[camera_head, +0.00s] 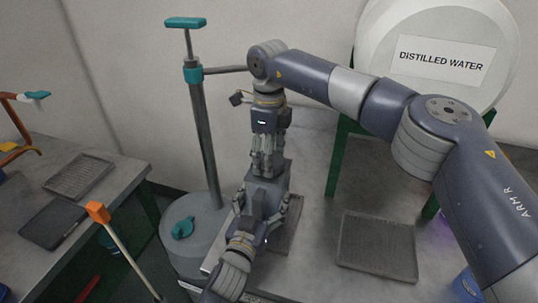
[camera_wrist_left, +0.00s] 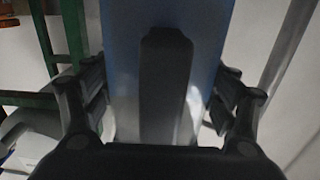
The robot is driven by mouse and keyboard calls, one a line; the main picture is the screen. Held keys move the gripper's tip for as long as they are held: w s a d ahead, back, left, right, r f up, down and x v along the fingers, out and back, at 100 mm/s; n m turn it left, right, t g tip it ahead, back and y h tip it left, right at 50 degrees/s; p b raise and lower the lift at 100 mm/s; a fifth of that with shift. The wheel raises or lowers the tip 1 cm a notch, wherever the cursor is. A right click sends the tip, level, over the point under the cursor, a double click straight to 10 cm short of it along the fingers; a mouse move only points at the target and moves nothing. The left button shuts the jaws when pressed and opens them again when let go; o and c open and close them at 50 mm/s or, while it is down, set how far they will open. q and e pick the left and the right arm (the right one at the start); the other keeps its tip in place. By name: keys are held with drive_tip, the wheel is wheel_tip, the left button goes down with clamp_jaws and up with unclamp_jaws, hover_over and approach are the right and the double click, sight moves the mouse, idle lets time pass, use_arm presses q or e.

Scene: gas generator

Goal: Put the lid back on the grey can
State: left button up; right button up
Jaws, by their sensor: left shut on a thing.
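A round grey can (camera_head: 172,258) stands between the two benches, with a flat top. A teal cap-like piece (camera_head: 182,228) sits on its top; I cannot tell whether it is the lid or a fitted cap. My left gripper (camera_head: 268,184) is right of the can, over the bench. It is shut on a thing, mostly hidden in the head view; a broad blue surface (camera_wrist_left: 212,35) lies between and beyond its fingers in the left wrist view. My right gripper (camera_head: 267,160) points down just above the left one; its fingertips are partly hidden.
A metal post (camera_head: 205,140) with a teal handle rises behind the can. A white distilled water tank (camera_head: 380,30) stands on a green frame at the back right. A dark tray (camera_head: 377,246) lies on the right bench.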

drive_tip(key=m, duration=0.6)
drive_tip(key=shift+m, duration=0.3)
drive_tip(key=o, duration=1.2)
drive_tip(key=shift+c, duration=0.2)
drive_tip(key=shift+r, duration=2.25)
drive_tip(key=shift+c, duration=0.3)
drive_tip(key=r+n, duration=0.1)
drive_tip(key=n, duration=0.2)
drive_tip(key=shift+r+n, duration=0.8)
drive_tip(key=shift+n, duration=0.4)
drive_tip(key=shift+r+n, duration=0.4)
drive_tip(key=shift+n, duration=0.4)
